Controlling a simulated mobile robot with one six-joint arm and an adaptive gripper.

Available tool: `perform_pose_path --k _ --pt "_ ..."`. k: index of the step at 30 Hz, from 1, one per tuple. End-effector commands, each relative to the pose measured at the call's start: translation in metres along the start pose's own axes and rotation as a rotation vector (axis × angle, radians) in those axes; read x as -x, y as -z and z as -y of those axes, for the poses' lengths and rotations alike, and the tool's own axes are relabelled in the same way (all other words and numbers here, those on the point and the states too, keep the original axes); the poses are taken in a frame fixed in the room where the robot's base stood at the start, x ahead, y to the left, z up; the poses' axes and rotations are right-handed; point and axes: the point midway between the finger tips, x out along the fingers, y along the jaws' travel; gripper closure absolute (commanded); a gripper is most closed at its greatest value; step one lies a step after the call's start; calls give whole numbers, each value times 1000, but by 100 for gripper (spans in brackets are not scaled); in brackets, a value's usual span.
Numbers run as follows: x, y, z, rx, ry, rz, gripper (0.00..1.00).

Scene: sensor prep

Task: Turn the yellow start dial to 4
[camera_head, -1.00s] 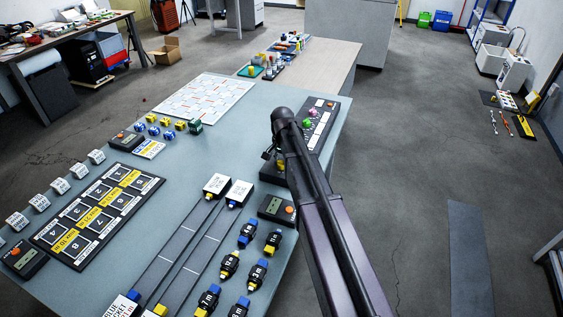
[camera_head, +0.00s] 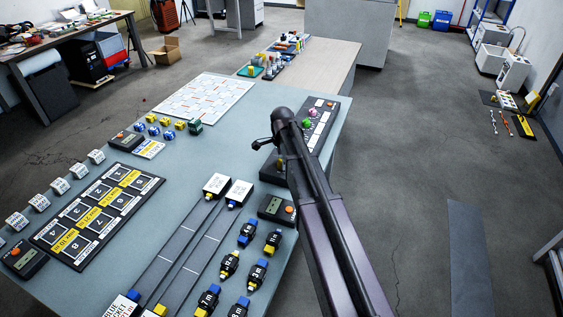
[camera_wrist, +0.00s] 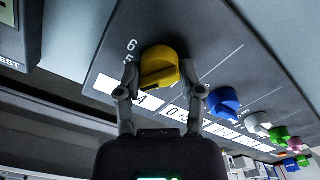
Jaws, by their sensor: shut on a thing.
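The yellow start dial (camera_wrist: 159,64) sits on a dark panel in the wrist view, with its raised grip between the two fingers of my gripper (camera_wrist: 159,80). The gripper is shut on the dial, one finger on each side. I cannot tell which number the dial points at. In the head view my arm hides the dial, and part of my gripper (camera_head: 262,143) sticks out left of the arm's end.
Blue (camera_wrist: 223,101), white (camera_wrist: 257,123), green and pink knobs follow along the same panel (camera_head: 325,116). Sliders and small blocks lie to the left.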

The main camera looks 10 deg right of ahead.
Motion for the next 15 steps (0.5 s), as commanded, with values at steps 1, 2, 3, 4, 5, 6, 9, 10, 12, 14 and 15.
perform_pose_path --k 1,2,3,4,5,6,9,10,12,14,15 --pt "0 -2 0 -5 0 5 98" --pt "0 -2 0 -8 0 5 98" --pt "0 -2 0 -11 1 6 98" --pt "0 -2 0 -13 1 6 98" --pt "0 -2 0 -14 1 6 98" --pt "0 -2 0 -14 1 6 98" --pt "0 -2 1 -14 1 6 98" --pt "0 -2 1 -14 1 6 98" --pt "0 -2 1 -13 2 6 98" --pt "0 -2 1 -13 2 6 48" --pt "0 -2 1 -13 2 6 36"
